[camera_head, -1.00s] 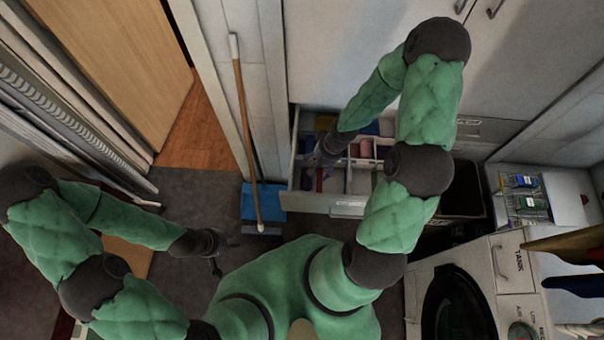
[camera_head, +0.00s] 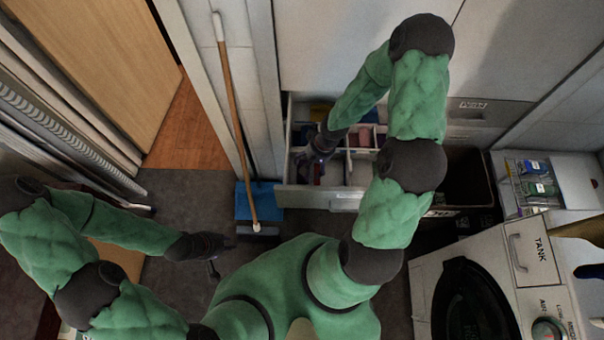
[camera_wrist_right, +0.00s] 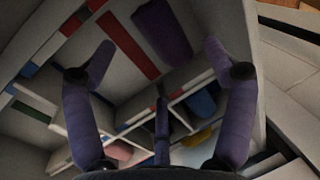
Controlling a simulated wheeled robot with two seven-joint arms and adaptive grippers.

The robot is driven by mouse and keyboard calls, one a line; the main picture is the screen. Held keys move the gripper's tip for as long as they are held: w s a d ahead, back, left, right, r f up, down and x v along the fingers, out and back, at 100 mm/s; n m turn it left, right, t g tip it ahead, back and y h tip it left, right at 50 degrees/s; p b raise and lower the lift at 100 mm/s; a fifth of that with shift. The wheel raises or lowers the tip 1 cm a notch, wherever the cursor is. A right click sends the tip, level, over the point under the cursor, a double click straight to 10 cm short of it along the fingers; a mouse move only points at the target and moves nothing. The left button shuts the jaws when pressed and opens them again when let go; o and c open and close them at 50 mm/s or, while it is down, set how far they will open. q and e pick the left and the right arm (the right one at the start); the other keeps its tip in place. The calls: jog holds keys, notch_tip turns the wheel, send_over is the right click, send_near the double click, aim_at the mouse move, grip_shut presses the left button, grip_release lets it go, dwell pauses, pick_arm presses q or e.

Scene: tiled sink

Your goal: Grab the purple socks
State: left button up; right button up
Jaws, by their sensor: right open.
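A dark purple rolled bundle, which looks like the purple socks (camera_wrist_right: 162,32), lies in a drawer compartment at the top middle of the right wrist view. I see no contact. In the head view my right gripper (camera_head: 318,155) is over the left part of the open drawer (camera_head: 325,198), and the arm hides part of the contents. My left gripper (camera_head: 218,255) is low over the floor at left, fingers apart, holding nothing visible.
Other compartments hold blue (camera_wrist_right: 200,103) and yellow (camera_wrist_right: 197,137) items. A broom (camera_head: 238,120) with a blue dustpan stands left of the drawer; a washing machine (camera_head: 525,260) is at right.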

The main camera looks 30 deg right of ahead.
jog(key=shift+b+x, duration=2.65)
jog(key=shift+x, duration=1.2)
jog(key=shift+d, duration=0.1)
jog(key=c, duration=0.9)
